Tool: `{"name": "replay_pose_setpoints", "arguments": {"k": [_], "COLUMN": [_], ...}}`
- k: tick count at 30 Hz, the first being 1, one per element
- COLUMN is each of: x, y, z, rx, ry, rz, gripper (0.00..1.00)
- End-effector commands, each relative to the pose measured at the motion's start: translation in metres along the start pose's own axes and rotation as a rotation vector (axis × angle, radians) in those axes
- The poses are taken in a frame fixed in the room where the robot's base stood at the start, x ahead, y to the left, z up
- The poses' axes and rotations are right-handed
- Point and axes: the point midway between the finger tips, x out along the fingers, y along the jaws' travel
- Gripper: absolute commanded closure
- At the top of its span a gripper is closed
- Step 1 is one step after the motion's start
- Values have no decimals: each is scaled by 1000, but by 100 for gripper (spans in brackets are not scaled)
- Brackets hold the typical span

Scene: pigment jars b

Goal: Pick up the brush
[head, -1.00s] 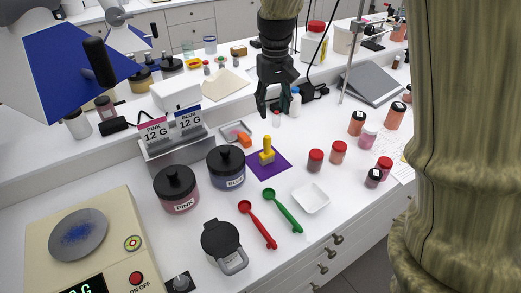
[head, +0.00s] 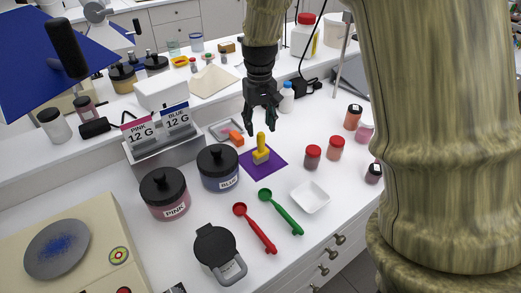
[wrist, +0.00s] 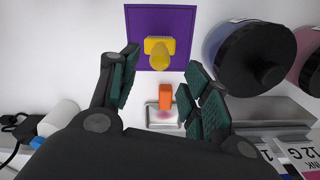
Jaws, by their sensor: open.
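The brush (head: 261,149) is yellow with an upright handle and stands on a purple square mat (head: 268,168) on the white bench. In the wrist view the brush (wrist: 159,50) shows from above on the mat (wrist: 178,14), beyond my fingertips. My gripper (head: 262,128) is open and empty, above and just behind the brush in the head view. In the wrist view my gripper (wrist: 161,72) has its two dark green-padded fingers spread apart, with the brush in line with the gap but not between them.
A blue pigment jar (head: 219,168) stands left of the mat, with a pink jar (head: 164,193) beyond it. An orange block (head: 236,138) lies in a small tray behind. Small red jars (head: 312,157) stand right. Red and green scoops (head: 280,212) and a white dish (head: 310,197) lie in front.

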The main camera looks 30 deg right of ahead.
Motion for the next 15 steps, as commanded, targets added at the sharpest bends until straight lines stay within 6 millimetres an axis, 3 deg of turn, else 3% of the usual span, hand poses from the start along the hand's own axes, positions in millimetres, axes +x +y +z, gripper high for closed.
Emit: {"name": "replay_pose_setpoints", "arguments": {"k": [15], "x": [47], "y": [2], "z": [6], "rx": [1], "ry": [-2], "rz": [-1], "gripper": [52]}}
